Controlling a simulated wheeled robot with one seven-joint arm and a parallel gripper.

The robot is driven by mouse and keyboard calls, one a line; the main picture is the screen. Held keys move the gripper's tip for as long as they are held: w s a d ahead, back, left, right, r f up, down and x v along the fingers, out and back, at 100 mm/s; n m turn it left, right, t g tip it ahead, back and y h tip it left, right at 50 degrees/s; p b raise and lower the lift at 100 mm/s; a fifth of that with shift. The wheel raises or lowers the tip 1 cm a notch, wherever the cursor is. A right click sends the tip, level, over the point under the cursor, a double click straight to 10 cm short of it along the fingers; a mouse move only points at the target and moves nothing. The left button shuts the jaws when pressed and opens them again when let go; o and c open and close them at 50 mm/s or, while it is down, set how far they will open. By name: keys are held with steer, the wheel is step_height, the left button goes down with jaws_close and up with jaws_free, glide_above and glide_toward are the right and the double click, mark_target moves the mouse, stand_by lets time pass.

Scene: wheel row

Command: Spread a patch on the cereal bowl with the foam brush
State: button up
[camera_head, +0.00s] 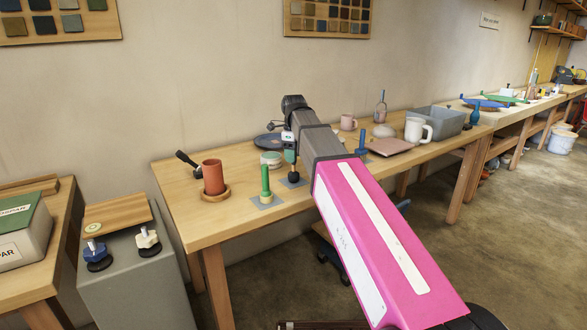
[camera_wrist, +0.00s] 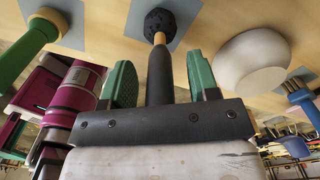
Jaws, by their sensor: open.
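A tool with a dark, rough round head (camera_wrist: 160,22), a tan collar and a black handle stands head-down on a blue-grey mat; it looks like the foam brush. My gripper (camera_wrist: 160,85) is open, with its green pads on either side of the handle, apart from it. My gripper (camera_head: 290,158) also shows over the bench in the head view. A cream rounded bowl (camera_wrist: 252,62), apparently the cereal bowl, is right of the tool in the wrist view. In the head view my pink arm seems to hide it.
A green-handled tool (camera_head: 265,180) stands left of my gripper and a blue-handled brush (camera_head: 361,143) stands right. A terracotta cup (camera_head: 213,177), a white mug (camera_head: 417,130), a pinkish slab (camera_head: 388,147) and a grey bin (camera_head: 436,120) share the bench.

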jaws_close()
steer(key=shift+r, duration=3.55)
